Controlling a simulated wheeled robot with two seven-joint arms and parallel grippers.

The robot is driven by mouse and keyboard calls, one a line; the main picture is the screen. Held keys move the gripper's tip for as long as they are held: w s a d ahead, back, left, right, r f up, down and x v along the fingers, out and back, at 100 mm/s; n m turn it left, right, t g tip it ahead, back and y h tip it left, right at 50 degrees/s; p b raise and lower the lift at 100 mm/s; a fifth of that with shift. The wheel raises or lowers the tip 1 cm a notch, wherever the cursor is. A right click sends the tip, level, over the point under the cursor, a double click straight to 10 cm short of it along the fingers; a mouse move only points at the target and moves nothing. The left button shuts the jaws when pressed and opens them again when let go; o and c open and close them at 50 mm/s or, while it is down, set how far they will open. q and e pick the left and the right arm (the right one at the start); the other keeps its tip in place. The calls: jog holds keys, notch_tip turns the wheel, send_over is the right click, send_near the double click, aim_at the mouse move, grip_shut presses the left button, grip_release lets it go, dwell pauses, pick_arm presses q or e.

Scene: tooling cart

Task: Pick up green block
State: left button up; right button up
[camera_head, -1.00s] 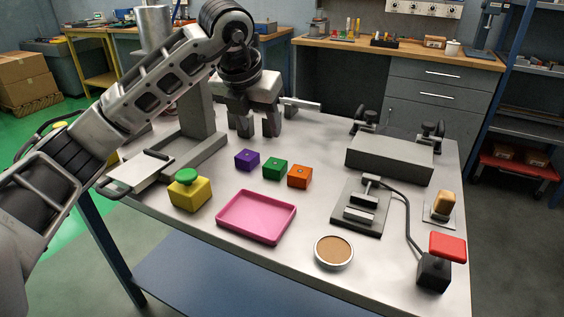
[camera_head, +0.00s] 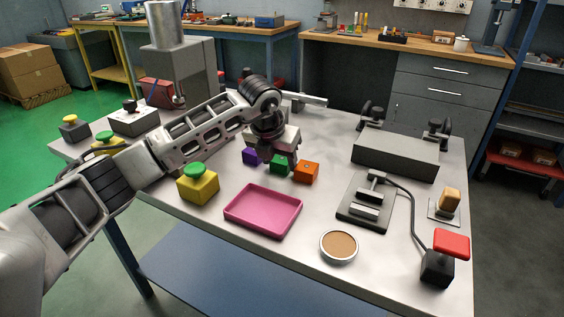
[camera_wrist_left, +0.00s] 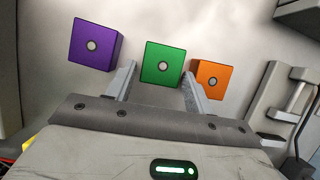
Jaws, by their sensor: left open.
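The green block (camera_head: 281,165) sits on the cart top between the purple block (camera_head: 250,156) and the orange block (camera_head: 306,171). My left gripper (camera_head: 280,158) is over the row and partly hides the green and purple blocks in the head view. In the left wrist view, the green block (camera_wrist_left: 163,63) lies just ahead of and between the two fingers of the open left gripper (camera_wrist_left: 158,80). The purple block (camera_wrist_left: 94,45) is left of the fingers, and the orange block (camera_wrist_left: 211,78) is close to the right finger. My right gripper is not in view.
A pink tray (camera_head: 262,211) lies in front of the blocks, with a yellow box with a green button (camera_head: 198,186) to its left. A round brown-topped dish (camera_head: 339,246), a clamp fixture (camera_head: 365,205) and a red-topped switch (camera_head: 451,244) stand to the right.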

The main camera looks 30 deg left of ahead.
aim_at(282, 158)
pick_arm(q)
jog(key=c, duration=0.9)
jog(key=shift+o, duration=0.2)
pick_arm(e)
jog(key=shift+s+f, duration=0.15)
